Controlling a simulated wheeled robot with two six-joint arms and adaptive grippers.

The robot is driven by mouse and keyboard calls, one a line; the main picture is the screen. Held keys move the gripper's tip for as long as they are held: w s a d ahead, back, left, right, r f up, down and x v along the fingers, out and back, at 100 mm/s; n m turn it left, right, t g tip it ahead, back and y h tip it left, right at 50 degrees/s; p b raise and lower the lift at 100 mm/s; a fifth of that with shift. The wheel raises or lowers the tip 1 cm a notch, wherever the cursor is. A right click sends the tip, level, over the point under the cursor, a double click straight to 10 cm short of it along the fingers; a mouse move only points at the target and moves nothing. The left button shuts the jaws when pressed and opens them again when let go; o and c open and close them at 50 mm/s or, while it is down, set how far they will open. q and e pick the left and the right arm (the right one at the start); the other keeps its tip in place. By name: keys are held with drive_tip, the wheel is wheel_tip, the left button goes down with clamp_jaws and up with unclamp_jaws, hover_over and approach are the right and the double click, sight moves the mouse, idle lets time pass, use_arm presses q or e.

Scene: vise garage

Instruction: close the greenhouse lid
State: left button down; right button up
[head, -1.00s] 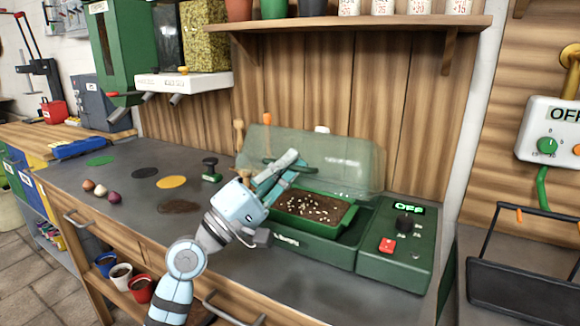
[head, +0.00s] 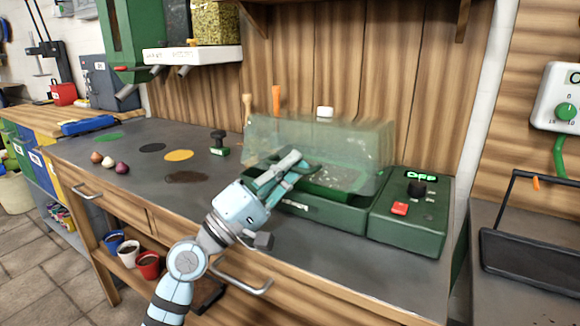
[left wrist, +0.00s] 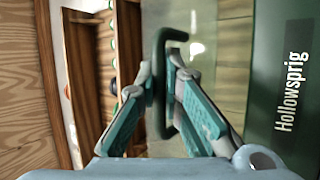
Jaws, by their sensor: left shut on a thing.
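The greenhouse is a green base (head: 325,222) with a clear lid (head: 345,150) on the workbench. The lid is tilted part way down over the tray of soil (head: 335,177), which shows through the clear plastic. My left gripper (head: 295,162) is at the front left of the lid. In the left wrist view the gripper (left wrist: 165,88) is shut on the green lid handle (left wrist: 160,85), with a finger on each side of it. The base's lettered front (left wrist: 285,95) is at the right there. My right gripper is not in view.
A control box (head: 410,215) with a lit OFF display and a red button adjoins the base on the right. A small black-and-green stamp (head: 219,145), coloured patches and several bulbs (head: 108,162) lie left. The front bench strip is clear.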

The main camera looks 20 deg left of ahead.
use_arm(q)
drive_tip(key=c, duration=1.7)
unclamp_jaws()
drive_tip(key=shift+s+r, duration=0.1)
drive_tip(key=shift+s, duration=0.05)
drive_tip(key=v, duration=0.6)
drive_tip(key=shift+s+a+f, duration=0.15)
drive_tip(key=shift+a+f, duration=0.05)
drive_tip(key=shift+f, duration=0.05)
drive_tip(key=shift+s+a+f, duration=0.15)
drive_tip(key=shift+s+a, duration=0.1)
drive_tip(key=shift+s, duration=0.15)
drive_tip(key=shift+w, duration=0.1)
